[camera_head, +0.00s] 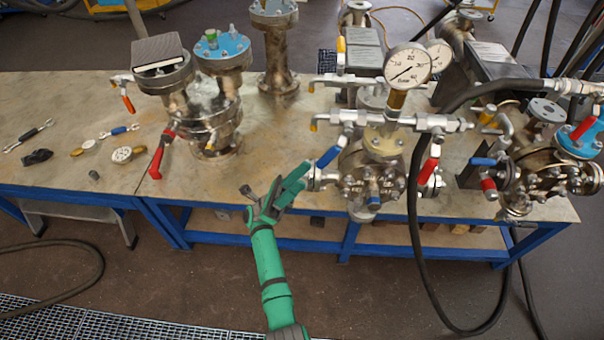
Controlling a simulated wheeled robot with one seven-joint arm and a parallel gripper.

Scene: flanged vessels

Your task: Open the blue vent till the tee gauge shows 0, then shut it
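The tee gauge (408,66) is a round white dial on a brass stem, on top of the tee above the centre-right vessel (372,170). Its dark needle slants across the dial, but I cannot read its value surely. A blue lever handle (328,157) sticks out at the left of this vessel, below the tee; it looks like the blue vent's handle. My green gripper (304,174) is just left of and below that handle, its two fingers apart and pointing towards it. It seems empty, and I see no clear contact with the handle.
A second gauge (439,55) stands partly behind the first. Red levers (428,171) and another blue lever (482,161) are to the right. A black hose (415,230) loops in front of the bench. Another vessel (210,110) stands left; loose tools (30,134) lie at the far left.

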